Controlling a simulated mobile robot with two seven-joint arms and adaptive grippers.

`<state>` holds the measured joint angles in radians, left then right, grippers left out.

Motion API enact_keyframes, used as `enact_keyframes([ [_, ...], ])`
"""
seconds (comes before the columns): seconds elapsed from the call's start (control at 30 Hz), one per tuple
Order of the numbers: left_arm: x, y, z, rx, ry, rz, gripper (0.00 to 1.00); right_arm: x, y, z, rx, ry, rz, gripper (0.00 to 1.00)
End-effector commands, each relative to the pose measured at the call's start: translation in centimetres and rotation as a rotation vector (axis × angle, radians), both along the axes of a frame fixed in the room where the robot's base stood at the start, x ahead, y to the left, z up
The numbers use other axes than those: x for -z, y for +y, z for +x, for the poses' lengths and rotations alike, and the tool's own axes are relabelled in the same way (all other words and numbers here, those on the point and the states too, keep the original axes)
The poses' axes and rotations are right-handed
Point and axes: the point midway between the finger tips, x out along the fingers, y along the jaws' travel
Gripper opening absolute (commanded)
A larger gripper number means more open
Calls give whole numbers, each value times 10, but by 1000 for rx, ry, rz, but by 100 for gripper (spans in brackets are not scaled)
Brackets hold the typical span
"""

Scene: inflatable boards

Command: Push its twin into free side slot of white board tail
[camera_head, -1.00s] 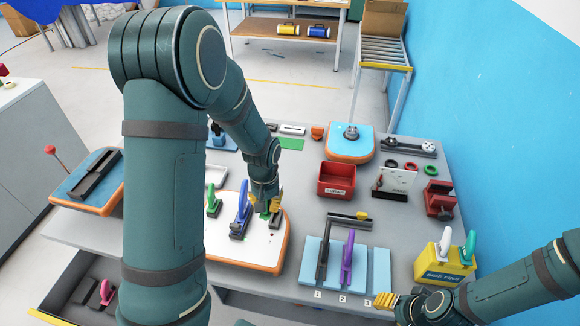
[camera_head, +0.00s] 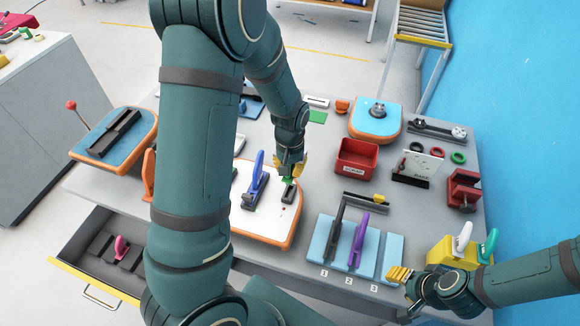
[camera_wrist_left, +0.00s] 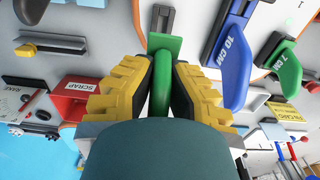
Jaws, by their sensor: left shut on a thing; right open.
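The white board tail (camera_head: 262,229) with an orange rim lies on the table under my left gripper. My left gripper (camera_head: 290,168) is shut on a green fin (camera_wrist_left: 163,88), which also shows at its tips in the head view (camera_head: 288,181). The fin's flat base overlaps one end of the black side slot (camera_wrist_left: 160,17), right of the blue fin in the head view (camera_head: 289,194). I cannot tell whether the base is inside. The blue 10 CM fin (camera_head: 256,180) stands in the middle. The green 7 CM twin (camera_wrist_left: 285,68) stands beyond it. My right gripper (camera_head: 400,274) is open and empty.
A light blue numbered rack (camera_head: 393,258) holds a black and a purple fin (camera_head: 358,240). A red scrap bin (camera_head: 357,157), a yellow box (camera_head: 452,254) with fins and a red vise (camera_head: 463,189) stand rightward. An open drawer (camera_head: 98,262) is at lower left.

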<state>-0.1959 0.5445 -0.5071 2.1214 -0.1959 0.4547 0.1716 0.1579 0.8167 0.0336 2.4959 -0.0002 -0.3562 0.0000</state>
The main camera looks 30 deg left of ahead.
Motion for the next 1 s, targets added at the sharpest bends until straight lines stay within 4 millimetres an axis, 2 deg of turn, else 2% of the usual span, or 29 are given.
enact_keyframes([
  [0.3, 31, 0, 0, -1, 0, 0, 0, 26, 0, -1, 3, 0, -2, 47],
  [0.5, 45, 0, 0, 0, 0, 0, 0, 38, 1, 0, 4, 0, -4, 47],
  [1.0, 47, 0, 0, 0, 0, 0, 0, 40, 1, 0, 4, 0, -5, 47],
])
